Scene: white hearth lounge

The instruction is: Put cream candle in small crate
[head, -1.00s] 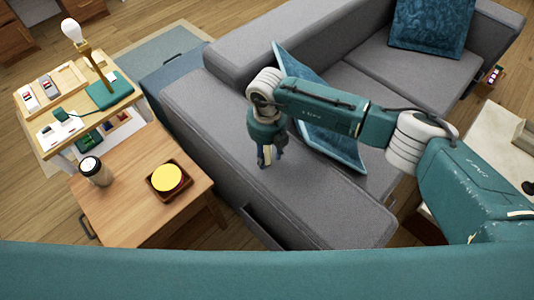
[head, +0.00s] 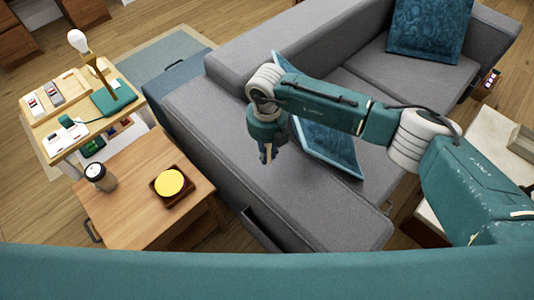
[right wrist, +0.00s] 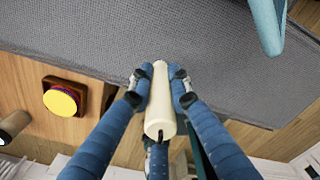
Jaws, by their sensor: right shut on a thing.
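The cream candle (right wrist: 160,116) is a slim pale cylinder with a dark wick end, shown in the right wrist view. My right gripper (right wrist: 160,82) is shut on it, with blue fingers on both sides. In the head view my right gripper (head: 266,155) points down above the grey sofa's near arm; the candle is hard to make out there. I cannot identify the small crate for certain. A beige box-like thing (head: 522,142) on the pale table at the right is cut off by the picture edge. My left gripper is not in view.
A wooden side table (head: 135,220) holds a dark square holder with a yellow round top (head: 170,183) and a lidded cup (head: 98,174). A lamp (head: 78,42) stands behind. The grey sofa (head: 215,130) bears a blue cushion (head: 330,150) close to my right arm.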

